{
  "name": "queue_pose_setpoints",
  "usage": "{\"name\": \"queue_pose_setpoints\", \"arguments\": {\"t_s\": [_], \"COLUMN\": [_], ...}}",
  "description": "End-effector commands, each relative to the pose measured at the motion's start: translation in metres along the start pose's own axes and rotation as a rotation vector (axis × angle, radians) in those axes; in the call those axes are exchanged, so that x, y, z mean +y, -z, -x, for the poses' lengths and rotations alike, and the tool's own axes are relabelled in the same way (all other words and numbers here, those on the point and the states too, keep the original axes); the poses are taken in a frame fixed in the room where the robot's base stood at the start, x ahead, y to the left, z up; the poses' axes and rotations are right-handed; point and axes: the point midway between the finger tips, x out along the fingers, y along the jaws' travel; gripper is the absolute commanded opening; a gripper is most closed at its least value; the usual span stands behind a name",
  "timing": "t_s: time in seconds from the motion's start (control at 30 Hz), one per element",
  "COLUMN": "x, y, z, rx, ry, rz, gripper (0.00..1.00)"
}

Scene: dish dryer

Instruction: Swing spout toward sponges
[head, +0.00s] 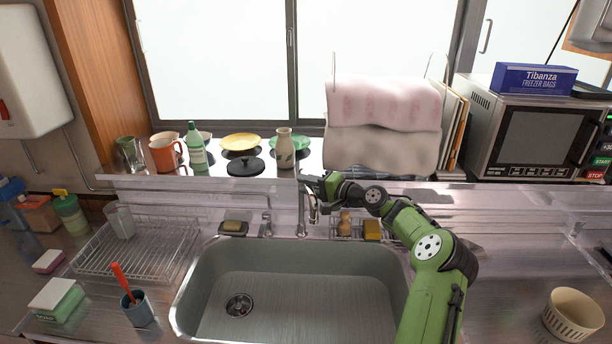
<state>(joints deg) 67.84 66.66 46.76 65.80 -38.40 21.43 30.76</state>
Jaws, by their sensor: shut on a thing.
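The silver faucet spout (301,213) rises behind the back rim of the sink, partly hidden by my gripper. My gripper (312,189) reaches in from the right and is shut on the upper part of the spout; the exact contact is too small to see. A yellow sponge (372,230) sits in a small wire rack behind the sink, right of the spout. A sponge in a dark dish (234,228) sits left of the spout.
The empty sink (300,303) fills the front middle. A dish rack (135,272) holding a glass and a blue cup with a red-handled brush (137,307) stand left. A shelf with a vase (285,148) and dishes runs behind. A cream basket (573,314) stands at right.

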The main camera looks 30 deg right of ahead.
Motion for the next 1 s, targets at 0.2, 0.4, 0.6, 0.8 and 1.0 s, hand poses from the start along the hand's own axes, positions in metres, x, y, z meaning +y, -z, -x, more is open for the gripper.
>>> {"name": "queue_pose_setpoints", "arguments": {"t_s": [0.2,0.4,0.6,0.8,1.0], "x": [-0.009,-0.005,0.0,0.002,0.003], "y": [0.014,0.021,0.025,0.026,0.025], "z": [0.007,0.015,0.021,0.022,0.022], "rx": [-0.103,-0.16,-0.173,-0.17,-0.172], "ry": [0.025,0.034,0.03,0.029,0.026], "rz": [0.031,0.04,0.04,0.04,0.038], "gripper": [0.0,0.0,0.0,0.0,0.48]}}
